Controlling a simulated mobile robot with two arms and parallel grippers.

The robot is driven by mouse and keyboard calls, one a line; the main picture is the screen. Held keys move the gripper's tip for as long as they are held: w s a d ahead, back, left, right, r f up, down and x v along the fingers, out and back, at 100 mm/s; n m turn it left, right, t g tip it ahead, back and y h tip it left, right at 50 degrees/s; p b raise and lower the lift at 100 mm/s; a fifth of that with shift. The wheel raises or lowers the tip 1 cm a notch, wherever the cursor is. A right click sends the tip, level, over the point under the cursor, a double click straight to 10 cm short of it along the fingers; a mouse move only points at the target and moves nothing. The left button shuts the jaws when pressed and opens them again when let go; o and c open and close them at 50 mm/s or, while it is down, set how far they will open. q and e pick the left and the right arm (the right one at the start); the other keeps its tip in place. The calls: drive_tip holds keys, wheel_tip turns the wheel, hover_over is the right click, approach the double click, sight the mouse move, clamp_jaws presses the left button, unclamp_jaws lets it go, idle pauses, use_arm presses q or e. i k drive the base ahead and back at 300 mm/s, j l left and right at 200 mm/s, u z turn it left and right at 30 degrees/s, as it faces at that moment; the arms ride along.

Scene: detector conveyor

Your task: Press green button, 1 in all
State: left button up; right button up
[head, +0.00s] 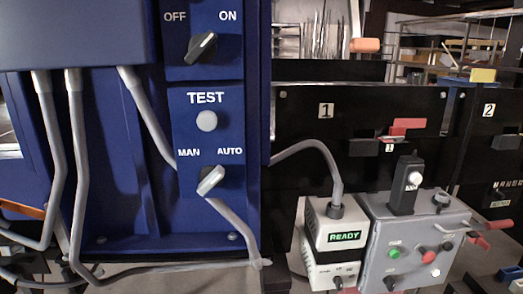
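A small green button (394,253) is on the front of a grey control box (382,232) at the lower right of the head view. A red knob (428,257) and a white button (435,272) are to its right on the same box, and a dark knob (391,283) is below it. Nothing covers the green button. Neither of my grippers is in the head view.
A white unit with a lit READY display (345,236) stands left of the grey box. A blue panel (215,150) with rotary switches and a TEST button (207,121) fills the left. Grey conduits (75,160) run down it. A black board (330,145) is behind.

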sight(394, 254)
drive_tip(key=z, duration=1.25)
